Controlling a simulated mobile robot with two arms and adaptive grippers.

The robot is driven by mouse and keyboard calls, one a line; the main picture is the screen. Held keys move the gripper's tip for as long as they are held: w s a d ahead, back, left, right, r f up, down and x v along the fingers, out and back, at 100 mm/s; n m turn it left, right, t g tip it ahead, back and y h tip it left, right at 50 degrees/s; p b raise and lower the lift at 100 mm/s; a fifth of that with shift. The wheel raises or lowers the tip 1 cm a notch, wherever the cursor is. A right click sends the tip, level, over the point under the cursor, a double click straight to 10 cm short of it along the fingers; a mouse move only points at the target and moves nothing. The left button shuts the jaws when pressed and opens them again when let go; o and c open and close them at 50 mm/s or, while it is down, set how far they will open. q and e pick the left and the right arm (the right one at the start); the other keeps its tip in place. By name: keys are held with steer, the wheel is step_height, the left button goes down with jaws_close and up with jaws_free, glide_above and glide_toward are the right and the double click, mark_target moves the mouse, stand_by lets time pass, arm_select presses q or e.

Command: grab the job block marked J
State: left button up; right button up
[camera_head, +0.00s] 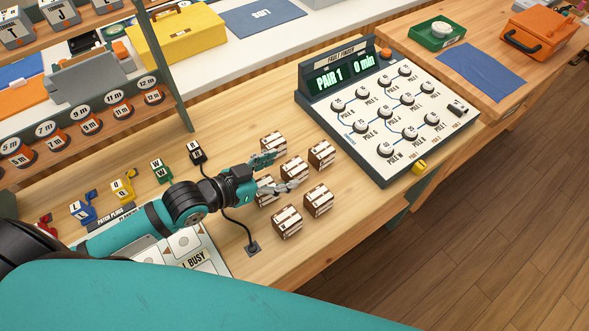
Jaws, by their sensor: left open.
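A grey block with a white face marked J (57,13) stands on the upper shelf at the top left, between a block marked T (15,29) and another at the picture's edge. My left gripper (285,170) is far to the right of it, low over the wooden bench. It is open, its fingers pointing right among several brown blocks with white markings too small to read. One brown block (295,168) lies at the mouth of the fingers; I cannot tell whether they touch it. Another (264,194) is partly hidden by the lower finger. My right gripper is out of view.
A Fault Finder panel (385,115) with several knobs stands right of the brown blocks. A black cabled plug (197,152) and coloured plugs are near my left forearm. The shelf's green post (165,65) rises at the left. Bare bench (235,115) lies behind the blocks.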

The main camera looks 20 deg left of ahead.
mark_target(292, 167)
arm_select(q)
steer(key=x, duration=0.5)
steer(key=shift+w+d+f+p, duration=0.1)
steer(key=shift+w+d+p, duration=0.15)
steer(key=shift+d+p, duration=0.1)
steer(key=shift+a, duration=0.1)
steer(key=c, duration=1.3)
